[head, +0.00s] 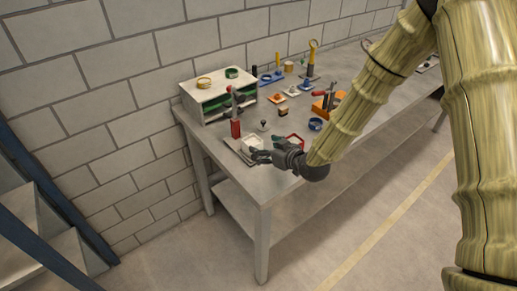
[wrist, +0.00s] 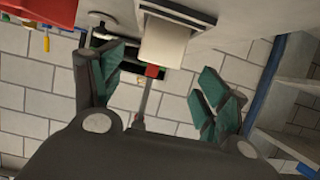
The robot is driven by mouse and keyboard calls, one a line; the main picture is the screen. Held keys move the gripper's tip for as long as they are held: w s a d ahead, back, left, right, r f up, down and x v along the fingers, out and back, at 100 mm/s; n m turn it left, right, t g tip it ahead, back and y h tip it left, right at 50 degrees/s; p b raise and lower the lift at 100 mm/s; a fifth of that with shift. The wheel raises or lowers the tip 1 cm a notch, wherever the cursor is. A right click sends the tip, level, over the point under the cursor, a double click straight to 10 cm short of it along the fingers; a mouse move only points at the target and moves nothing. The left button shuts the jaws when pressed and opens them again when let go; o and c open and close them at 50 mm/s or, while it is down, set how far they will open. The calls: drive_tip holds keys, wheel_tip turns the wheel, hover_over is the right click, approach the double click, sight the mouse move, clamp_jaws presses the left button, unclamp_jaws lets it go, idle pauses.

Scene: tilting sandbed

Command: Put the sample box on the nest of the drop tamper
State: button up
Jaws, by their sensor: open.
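A pale, whitish box (head: 250,144) stands near the front left end of the workbench, on or beside a thin grey plate (head: 234,150). I take it for the sample box. In the wrist view a pale block (wrist: 163,45) lies ahead of the fingers, apart from them. My gripper (head: 258,157) is open and empty, close to the box's near side; its teal finger pads (wrist: 155,75) are spread wide in the wrist view. A red-bodied upright device (head: 236,128) with a lever stands just behind the plate. I cannot tell which part is the tamper's nest.
A pale drawer unit (head: 219,96) stands at the back left by the brick wall. Several small parts sit farther along the bench.

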drive_tip(key=shift+b+v, duration=0.4)
drive_tip(key=shift+v, duration=1.55)
